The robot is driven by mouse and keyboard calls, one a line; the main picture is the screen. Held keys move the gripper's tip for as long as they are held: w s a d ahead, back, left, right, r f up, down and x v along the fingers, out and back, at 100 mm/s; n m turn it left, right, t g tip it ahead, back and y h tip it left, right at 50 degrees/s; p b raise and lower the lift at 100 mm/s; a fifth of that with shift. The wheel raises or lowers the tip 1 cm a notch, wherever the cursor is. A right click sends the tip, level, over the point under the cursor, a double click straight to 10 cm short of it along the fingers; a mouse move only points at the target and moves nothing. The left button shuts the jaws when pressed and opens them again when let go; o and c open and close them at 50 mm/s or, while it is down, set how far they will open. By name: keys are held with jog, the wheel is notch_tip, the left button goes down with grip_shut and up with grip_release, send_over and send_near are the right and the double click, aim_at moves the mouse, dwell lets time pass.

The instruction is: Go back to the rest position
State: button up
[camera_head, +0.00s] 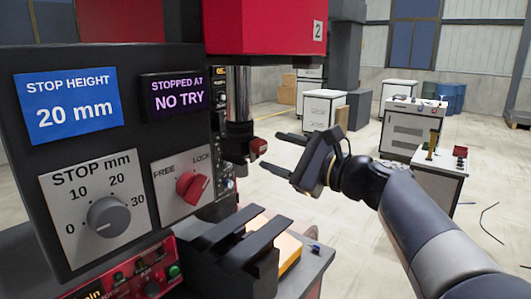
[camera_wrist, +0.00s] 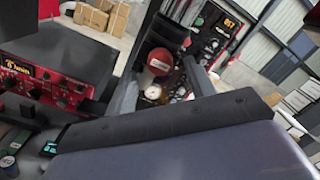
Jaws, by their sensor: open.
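My gripper (camera_head: 281,154) is open and empty in the head view, right of the machine column. Its two fingers point left toward the dark spindle (camera_head: 238,132) and a small red knob (camera_head: 258,146), apart from both as far as I can see. It is above and to the right of the black vise-like block (camera_head: 235,240). In the wrist view the gripper's dark body fills the lower middle, with a round red part (camera_wrist: 159,61) visible beyond it. No rest position is marked in either view.
A black panel (camera_head: 150,115) with a blue "STOP HEIGHT 20 mm" sign (camera_head: 70,104), a "STOPPED AT NO TRY" display (camera_head: 178,93), a grey dial (camera_head: 109,216) and a red FREE/LOCK knob (camera_head: 192,187) stands close at left. White cabinets (camera_head: 412,130) stand behind my arm. Floor lies open between.

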aim_at(263, 149)
jog(key=x, duration=0.3)
jog(key=shift+w+a+r+p, duration=0.1)
jog(key=shift+a+p, duration=0.1)
jog(key=shift+p, duration=0.15)
jog(key=shift+w+a+f+n+b, duration=0.2)
jog(key=shift+f+n+b, duration=0.1)
jog(key=shift+n+b, duration=0.1)
jog(key=shift+s+d+r+n+b, duration=0.1)
jog(key=shift+n+b, duration=0.15)
jog(key=shift+n, duration=0.25)
jog(key=shift+d+n+b, duration=0.1)
jog(key=shift+n+b, duration=0.15)
jog(key=shift+n, duration=0.25)
jog(key=n+b, duration=0.1)
jog(key=n, duration=0.1)
jog(key=shift+n, duration=0.4)
jog(key=n+b, duration=0.1)
jog(key=n, duration=0.3)
jog(key=shift+n+g, duration=0.3)
jog(key=n, duration=0.4)
jog(key=shift+r+n, duration=0.1)
jog(key=shift+n, duration=0.3)
jog(key=shift+n+p, duration=0.55)
jog(key=shift+n, duration=1.25)
jog(key=shift+a, duration=0.1)
